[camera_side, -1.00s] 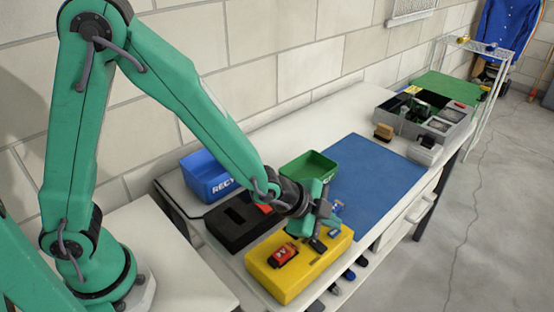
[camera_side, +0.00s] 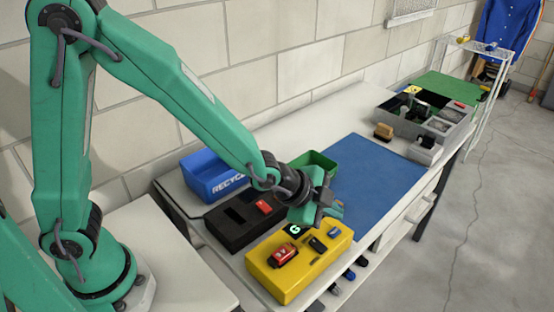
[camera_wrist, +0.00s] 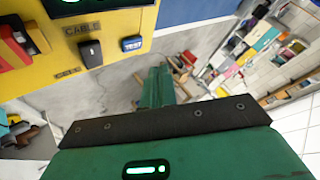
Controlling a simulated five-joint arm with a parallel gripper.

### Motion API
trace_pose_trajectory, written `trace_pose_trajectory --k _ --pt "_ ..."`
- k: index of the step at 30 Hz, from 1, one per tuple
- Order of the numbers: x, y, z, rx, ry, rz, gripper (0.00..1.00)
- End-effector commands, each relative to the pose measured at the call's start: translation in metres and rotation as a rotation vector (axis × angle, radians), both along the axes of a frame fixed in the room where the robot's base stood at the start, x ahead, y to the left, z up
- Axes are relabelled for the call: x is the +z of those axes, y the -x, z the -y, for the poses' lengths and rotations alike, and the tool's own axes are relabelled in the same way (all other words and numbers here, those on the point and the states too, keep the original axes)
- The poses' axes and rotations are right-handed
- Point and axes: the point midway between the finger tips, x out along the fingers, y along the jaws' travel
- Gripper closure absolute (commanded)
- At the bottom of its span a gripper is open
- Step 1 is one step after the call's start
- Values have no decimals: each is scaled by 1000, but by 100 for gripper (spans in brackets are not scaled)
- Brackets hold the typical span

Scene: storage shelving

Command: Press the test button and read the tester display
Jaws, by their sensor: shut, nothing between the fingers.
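The yellow tester (camera_side: 278,283) sits at the near end of the bench, and part of it shows in the wrist view (camera_wrist: 110,15). Its dark display (camera_side: 296,229) shows a pale green letter that looks like "G". The blue test button (camera_side: 333,232) is at the tester's right; in the wrist view the button (camera_wrist: 132,44) reads "TEST". A black piece (camera_wrist: 91,52) sits below the word "CABLE", and a red device (camera_side: 283,254) is on the tester's top. My gripper (camera_side: 322,212) is shut and empty above the tester, apart from the button.
A black slotted block (camera_side: 238,228) with a red piece stands behind the tester. A blue recycle bin (camera_side: 207,183) and a green bin (camera_side: 318,160) stand toward the wall. A blue mat (camera_side: 375,180) lies clear to the right. A grey sectioned tray (camera_side: 455,130) stands farther along.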

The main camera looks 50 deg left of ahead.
Motion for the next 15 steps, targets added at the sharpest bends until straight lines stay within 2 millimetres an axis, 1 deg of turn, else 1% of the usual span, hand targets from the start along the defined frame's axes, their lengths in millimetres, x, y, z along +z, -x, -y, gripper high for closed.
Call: trace_pose_trajectory --k 6,10,15 --pt "16 -1 0 0 2 3 100" --pt "21 0 0 0 1 1 100" --pt "22 0 0 0 1 1 100"
